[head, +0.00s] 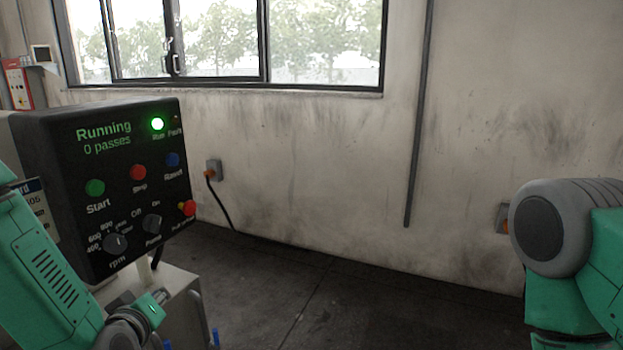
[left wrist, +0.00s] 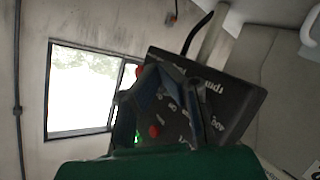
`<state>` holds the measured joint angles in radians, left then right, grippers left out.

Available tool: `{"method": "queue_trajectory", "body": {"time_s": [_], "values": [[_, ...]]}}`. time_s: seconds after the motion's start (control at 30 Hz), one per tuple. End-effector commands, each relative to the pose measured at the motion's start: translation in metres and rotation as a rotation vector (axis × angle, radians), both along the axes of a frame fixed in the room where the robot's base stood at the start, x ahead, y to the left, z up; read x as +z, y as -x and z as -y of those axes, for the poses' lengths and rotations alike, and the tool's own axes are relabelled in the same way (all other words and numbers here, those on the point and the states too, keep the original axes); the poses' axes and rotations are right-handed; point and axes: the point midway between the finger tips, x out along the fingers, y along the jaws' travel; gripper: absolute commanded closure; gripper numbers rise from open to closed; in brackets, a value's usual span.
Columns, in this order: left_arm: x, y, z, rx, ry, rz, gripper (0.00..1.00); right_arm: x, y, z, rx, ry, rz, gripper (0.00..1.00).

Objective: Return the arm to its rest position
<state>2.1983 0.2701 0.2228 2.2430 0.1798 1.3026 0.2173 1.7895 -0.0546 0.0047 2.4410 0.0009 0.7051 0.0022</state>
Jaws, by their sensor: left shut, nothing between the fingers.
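My left gripper (left wrist: 163,78) is shut and empty. In the left wrist view its dark fingers stand in front of the black control panel. In the head view my teal left arm comes in at the lower left, its wrist low in front of the panel. The control panel (head: 67,145) also shows turned over in the left wrist view (left wrist: 243,100). It reads "Running, 0 passes" and its green Run lamp (head: 157,124) is lit. I cannot tell the gap between gripper and panel. At the right edge only a part of my right arm shows; its gripper is out of view.
A pale machine cabinet (head: 178,285) stands below the panel. Behind are a stained wall (head: 300,150), a window (head: 320,40), a vertical pipe (head: 420,110) and a socket with a black cable (head: 222,203). The dark floor (head: 290,290) in the middle is clear.

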Motion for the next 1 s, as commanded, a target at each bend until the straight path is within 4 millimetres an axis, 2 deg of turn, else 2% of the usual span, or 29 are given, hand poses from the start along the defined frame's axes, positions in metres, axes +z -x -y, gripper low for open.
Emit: {"method": "queue_trajectory", "body": {"time_s": [0.03,0.1,0.17,0.2,0.27,0.3,0.43,0.5,0.6,0.7,0.8,1.0], "values": [[-0.042,0.019,0.009,-0.054,-0.034,-0.1,1.0,-0.009,0.0,0.0,0.0,0.0,0.0,1.0],[-0.087,0.047,0.017,-0.127,-0.075,-0.23,1.0,-0.015,0.0,0.0,0.0,0.0,0.0,1.0],[-0.124,0.075,0.023,-0.188,-0.108,-0.343,1.0,-0.02,0.0,0.0,0.0,0.0,0.0,1.0],[-0.148,0.095,0.027,-0.231,-0.13,-0.419,1.0,-0.024,0.0,0.0,0.0,0.0,0.0,1.0],[-0.181,0.128,0.03,-0.295,-0.162,-0.534,1.0,-0.029,0.0,0.0,0.0,0.0,0.0,1.0],[-0.201,0.151,0.031,-0.338,-0.183,-0.611,1.0,-0.033,0.0,0.0,0.0,0.0,0.0,1.0],[-0.253,0.227,0.03,-0.472,-0.241,-0.85,1.0,-0.044,0.0,0.0,0.0,0.0,0.0,1.0],[-0.271,0.264,0.028,-0.535,-0.265,-0.959,1.0,-0.048,0.0,0.0,0.0,0.0,0.0,1.0],[-0.286,0.304,0.024,-0.602,-0.289,-1.077,1.0,-0.053,0.0,0.0,0.0,0.0,0.0,1.0],[-0.292,0.328,0.02,-0.643,-0.302,-1.148,1.0,-0.055,0.0,0.0,0.0,0.0,0.0,1.0],[-0.294,0.337,0.019,-0.658,-0.307,-1.173,1.0,-0.055,0.0,0.0,0.0,0.0,0.0,1.0],[-0.294,0.337,0.019,-0.658,-0.307,-1.173,1.0,-0.055,0.0,0.0,0.0,0.0,0.0,1.0]]}}
